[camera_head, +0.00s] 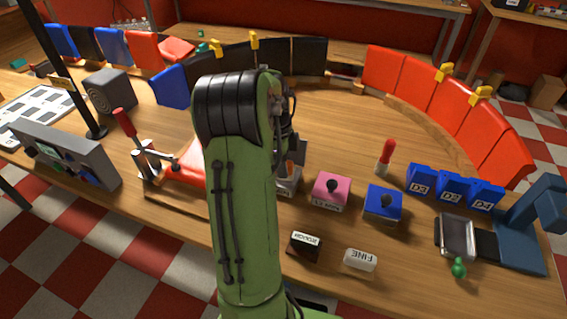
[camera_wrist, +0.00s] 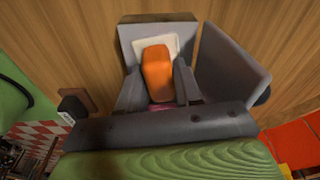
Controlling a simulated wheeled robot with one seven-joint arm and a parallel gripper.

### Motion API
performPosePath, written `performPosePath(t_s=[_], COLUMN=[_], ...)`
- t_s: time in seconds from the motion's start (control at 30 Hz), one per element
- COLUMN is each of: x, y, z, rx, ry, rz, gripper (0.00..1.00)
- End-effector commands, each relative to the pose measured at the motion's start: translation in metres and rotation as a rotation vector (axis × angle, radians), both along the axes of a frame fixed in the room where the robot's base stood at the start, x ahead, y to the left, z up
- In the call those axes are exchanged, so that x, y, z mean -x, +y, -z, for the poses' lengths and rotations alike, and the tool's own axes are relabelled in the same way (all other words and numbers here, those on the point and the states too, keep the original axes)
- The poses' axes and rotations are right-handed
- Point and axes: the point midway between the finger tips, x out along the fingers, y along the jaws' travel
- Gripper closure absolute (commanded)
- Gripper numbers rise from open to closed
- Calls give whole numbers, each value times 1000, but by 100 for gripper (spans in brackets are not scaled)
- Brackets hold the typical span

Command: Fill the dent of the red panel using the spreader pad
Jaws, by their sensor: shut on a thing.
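My gripper (camera_wrist: 158,82) is shut on an upright orange handle, which I take to be the spreader pad (camera_wrist: 157,70). A pale plate surrounds it on a grey block (camera_wrist: 129,36); I cannot tell whether the pad rests on the block or is lifted off. In the head view the grey block (camera_head: 289,186) shows just right of my arm, left of the pink block. The red panel (camera_head: 184,172) lies at the clamp, left of my arm and partly hidden by it. Its dent is not visible.
The red-handled clamp (camera_head: 125,125) stands by the panel. A pink block (camera_head: 331,190) and a blue block (camera_head: 383,203) stand to the right. ROUGH (camera_head: 305,244) and FINE (camera_head: 360,260) blocks lie near the front edge. Upright red and dark panels curve along the back; the table's middle is clear.

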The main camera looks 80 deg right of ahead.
Motion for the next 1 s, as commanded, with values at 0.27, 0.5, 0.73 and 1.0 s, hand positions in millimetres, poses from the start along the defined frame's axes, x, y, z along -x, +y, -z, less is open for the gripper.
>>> performPosePath(t_s=[0.27,0.5,0.73,1.0], x=[0,0,0,0], y=[1,1,1,0], z=[2,-17,-39,-64], rx=[-6,-5,-3,-2], ry=[1,1,0,0], rz=[0,0,-1,0], gripper=[90,90,90,90])
